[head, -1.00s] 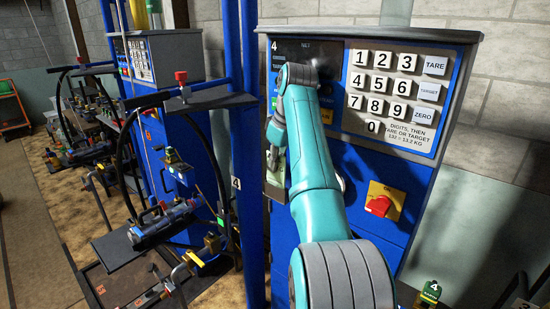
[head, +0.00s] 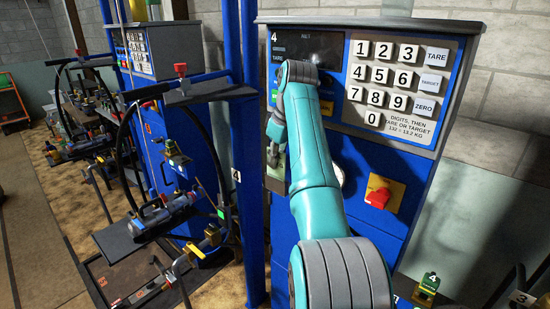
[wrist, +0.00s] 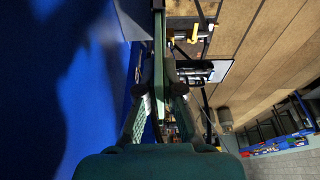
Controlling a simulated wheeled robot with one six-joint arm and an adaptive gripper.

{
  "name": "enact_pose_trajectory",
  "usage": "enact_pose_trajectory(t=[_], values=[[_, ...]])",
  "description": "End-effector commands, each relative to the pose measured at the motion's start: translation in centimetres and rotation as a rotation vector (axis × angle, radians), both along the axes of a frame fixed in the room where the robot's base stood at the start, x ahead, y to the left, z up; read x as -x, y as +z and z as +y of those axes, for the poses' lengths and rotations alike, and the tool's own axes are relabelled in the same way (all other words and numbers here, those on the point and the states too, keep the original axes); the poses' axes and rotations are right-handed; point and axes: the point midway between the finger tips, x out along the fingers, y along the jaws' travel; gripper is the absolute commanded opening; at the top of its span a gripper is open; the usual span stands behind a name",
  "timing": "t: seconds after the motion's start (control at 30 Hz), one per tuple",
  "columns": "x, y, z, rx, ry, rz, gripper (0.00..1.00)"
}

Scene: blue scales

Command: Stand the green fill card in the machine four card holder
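The green fill card is a thin, pale green plate (head: 277,168) at the front left of the machine four cabinet (head: 330,160), below the dark display. In the wrist view the card (wrist: 158,45) is seen edge-on, upright between the two fingers. My gripper (head: 273,152) points down in front of the blue cabinet face; in the wrist view its fingers (wrist: 157,90) close in on the card from both sides. The card holder cannot be made out clearly behind the card and fingers. Whether the card's lower edge is inside it cannot be told.
A keypad (head: 392,85) and a red rotary switch (head: 379,196) sit right of my arm. A blue post (head: 248,150) stands close left of the gripper. A hose stand with a valve (head: 160,215) is further left. A small green-yellow block (head: 428,288) is lower right.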

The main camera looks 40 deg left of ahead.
Motion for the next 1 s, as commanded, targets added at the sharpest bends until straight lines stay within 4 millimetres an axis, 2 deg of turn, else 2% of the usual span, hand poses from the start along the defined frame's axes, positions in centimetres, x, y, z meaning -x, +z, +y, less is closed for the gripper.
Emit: enact_pose_trajectory(t=[1.0], values=[[0.0, -1.5, 0.0, 0.0, 0.0, 0.0, 0.0]])
